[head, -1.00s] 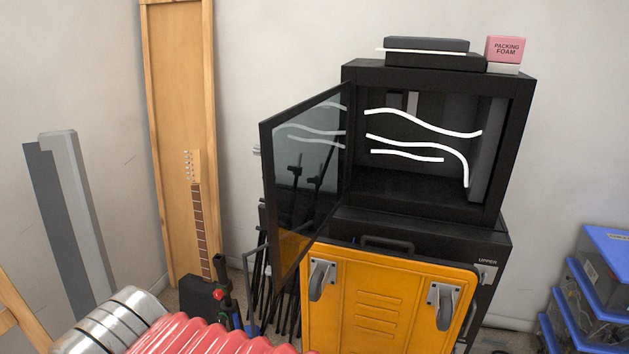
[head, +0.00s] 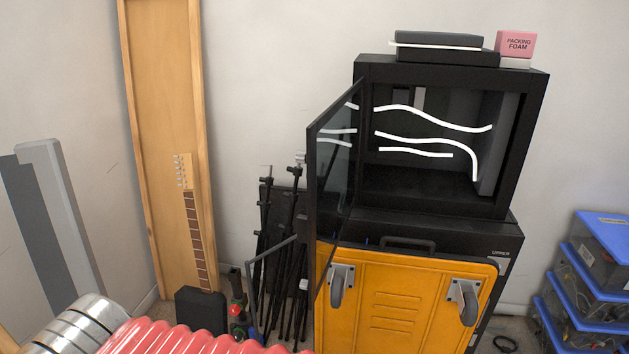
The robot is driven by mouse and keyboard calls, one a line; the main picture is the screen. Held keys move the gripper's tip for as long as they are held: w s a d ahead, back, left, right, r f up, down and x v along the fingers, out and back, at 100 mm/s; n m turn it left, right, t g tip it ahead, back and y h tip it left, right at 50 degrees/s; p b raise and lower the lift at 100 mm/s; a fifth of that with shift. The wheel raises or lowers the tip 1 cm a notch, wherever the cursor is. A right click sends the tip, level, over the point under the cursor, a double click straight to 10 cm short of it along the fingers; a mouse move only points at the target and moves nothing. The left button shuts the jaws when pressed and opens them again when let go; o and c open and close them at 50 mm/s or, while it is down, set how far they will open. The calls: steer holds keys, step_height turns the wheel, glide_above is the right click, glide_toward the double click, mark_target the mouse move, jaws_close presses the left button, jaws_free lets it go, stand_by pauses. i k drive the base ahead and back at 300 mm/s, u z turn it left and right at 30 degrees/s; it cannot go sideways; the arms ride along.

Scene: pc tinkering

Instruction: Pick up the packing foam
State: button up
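The packing foam (head: 516,43) is a small pink block with dark "PACKING FOAM" lettering. It sits at the top right of the black open-fronted cabinet (head: 532,130), with a white piece (head: 516,62) directly under it. Nothing hides its front face. My gripper is not in view.
The cabinet's glass door (head: 335,170) stands open toward the left. Flat black boxes (head: 437,42) lie left of the foam. A yellow wheeled case (head: 400,305) leans below the cabinet. Black stands (head: 285,260) stand left of it; blue-lidded bins (head: 597,265) are at right.

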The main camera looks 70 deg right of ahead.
mark_target(510, 45)
steer(key=i, duration=0.7)
steer(key=z, duration=3.3)
